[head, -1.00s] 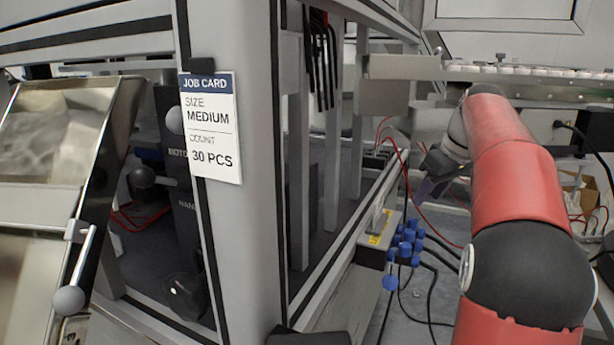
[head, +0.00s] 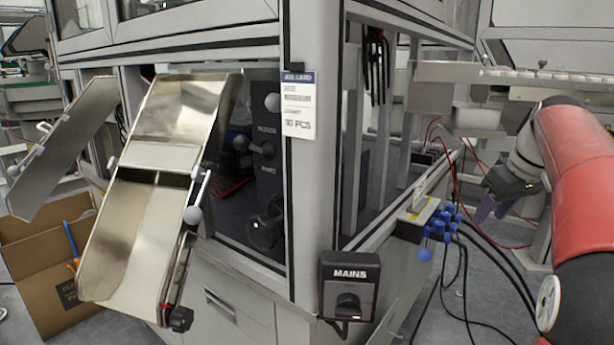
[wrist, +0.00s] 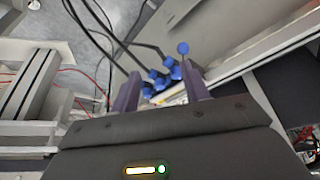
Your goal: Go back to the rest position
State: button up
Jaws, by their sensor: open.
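My gripper (head: 492,208) shows at the right of the head view, at the end of my red and black arm. Its purple fingers point down. In the wrist view my gripper (wrist: 160,92) has its two purple fingers spread apart, with nothing between them that it holds. Blue connectors (wrist: 165,75) show beyond the fingertips, apart from them. In the head view the same blue connectors (head: 442,225) sit on the machine's side, left of the gripper.
The machine's corner post carries a job card (head: 299,104) and a MAINS switch box (head: 347,287). Metal chutes (head: 135,210) and a cardboard box (head: 50,275) stand at the left. Black cables (head: 480,310) hang near my arm. A conveyor (head: 540,82) runs at the back right.

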jog(key=s+a+f+m+h, duration=0.1)
jog(key=s+a+f, duration=0.1)
jog(key=s+a, duration=0.55)
jog(key=s+a+f+m, duration=0.1)
jog(key=s+a+f, duration=0.2)
jog(key=s+a, duration=0.4)
jog(key=s+a+f+m+t, duration=0.1)
jog(key=s+a+f, duration=0.5)
jog(key=s+f, duration=0.5)
jog(key=shift+a, duration=0.15)
jog(key=shift+c, duration=0.5)
